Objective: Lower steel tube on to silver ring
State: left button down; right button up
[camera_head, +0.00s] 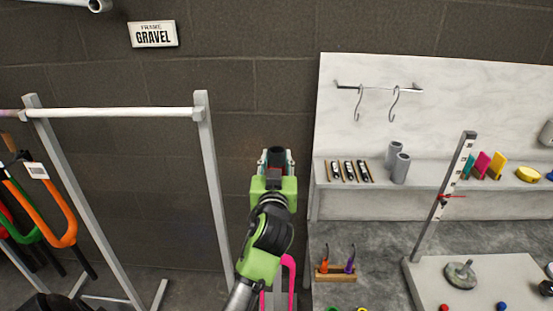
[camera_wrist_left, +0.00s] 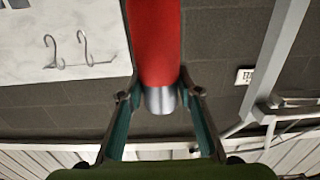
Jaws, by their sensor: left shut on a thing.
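My left gripper (camera_head: 276,158) is up in front of the dark wall, left of the white panel. In the left wrist view its two teal-lined fingers (camera_wrist_left: 161,95) are on either side of a red tube (camera_wrist_left: 157,40) with a bare silver end (camera_wrist_left: 160,100), and it is shut on this tube. In the head view the gripper and arm hide most of it; only a small red part and a dark end show. I cannot make out a silver ring for certain. A grey metal disc with a raised middle (camera_head: 461,275) lies on the pale board at right. My right gripper is out of view.
A pale upright rack (camera_head: 120,113) stands at left. Two grey cylinders (camera_head: 401,169) stand on the shelf (camera_head: 436,183), with hooks (camera_head: 393,103) above. An upright scale post (camera_head: 440,200) rises from the pale board (camera_head: 425,285). A pink frame (camera_head: 290,275) stands behind my left arm.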

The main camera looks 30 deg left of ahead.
pick_arm(q)
jog(key=shift+f+b, duration=2)
jog(key=shift+f, duration=0.45)
jog(key=shift+f+b, duration=2.55)
jog(key=shift+f, duration=0.5)
jog(key=shift+f+b, duration=2.5)
jog(key=shift+f, duration=0.4)
